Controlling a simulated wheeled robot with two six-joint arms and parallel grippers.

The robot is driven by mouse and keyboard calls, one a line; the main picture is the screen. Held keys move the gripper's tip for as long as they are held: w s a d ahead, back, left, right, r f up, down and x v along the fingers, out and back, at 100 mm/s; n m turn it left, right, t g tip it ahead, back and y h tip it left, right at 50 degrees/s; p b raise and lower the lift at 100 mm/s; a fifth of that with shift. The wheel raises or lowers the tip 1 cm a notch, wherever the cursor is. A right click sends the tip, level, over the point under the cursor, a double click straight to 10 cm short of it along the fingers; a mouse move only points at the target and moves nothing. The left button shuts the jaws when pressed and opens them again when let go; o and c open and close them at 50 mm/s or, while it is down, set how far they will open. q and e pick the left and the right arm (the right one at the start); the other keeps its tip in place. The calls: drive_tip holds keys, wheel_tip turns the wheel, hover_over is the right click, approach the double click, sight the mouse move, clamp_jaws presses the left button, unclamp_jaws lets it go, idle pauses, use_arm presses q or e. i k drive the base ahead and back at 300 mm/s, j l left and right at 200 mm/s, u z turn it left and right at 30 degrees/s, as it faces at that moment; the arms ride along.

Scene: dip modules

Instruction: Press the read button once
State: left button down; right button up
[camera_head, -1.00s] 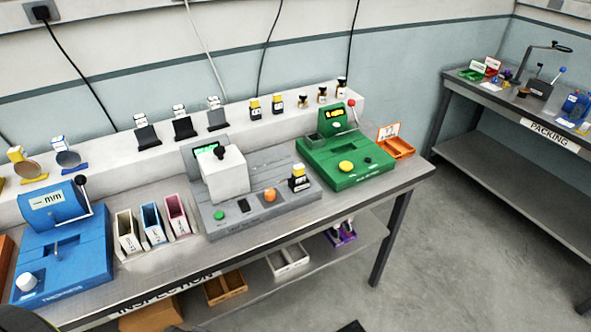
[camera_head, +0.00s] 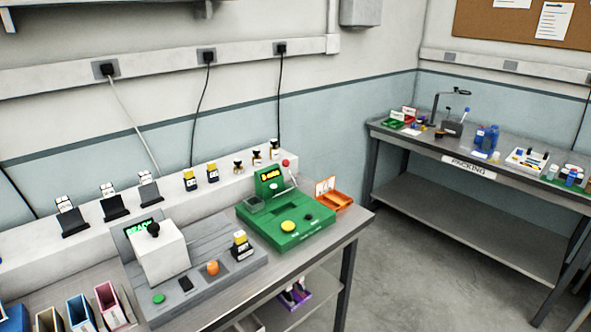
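A grey instrument (camera_head: 190,260) stands on the inspection bench with a white block-shaped cover (camera_head: 165,258) and a lit green display (camera_head: 139,227). On its front are a green round button (camera_head: 158,298), a black slot (camera_head: 186,284) and an orange part (camera_head: 213,268). A green instrument (camera_head: 285,241) to its right has a yellow round button (camera_head: 288,227), a smaller dark button (camera_head: 308,217), a lit yellow display (camera_head: 270,178) and a red-tipped lever (camera_head: 286,164). I cannot read which button is labelled read. Neither of my grippers is in view.
A yellow-and-black vial (camera_head: 241,245) stands on the grey instrument. Small bottles line the white ledge (camera_head: 215,195) behind. Coloured bins (camera_head: 80,312) are at lower left, and an orange tray (camera_head: 333,200) at the right end. The packing bench (camera_head: 480,200) is across open floor (camera_head: 430,285).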

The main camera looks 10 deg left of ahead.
sight(158, 299)
drive_tip(key=u, duration=1.25)
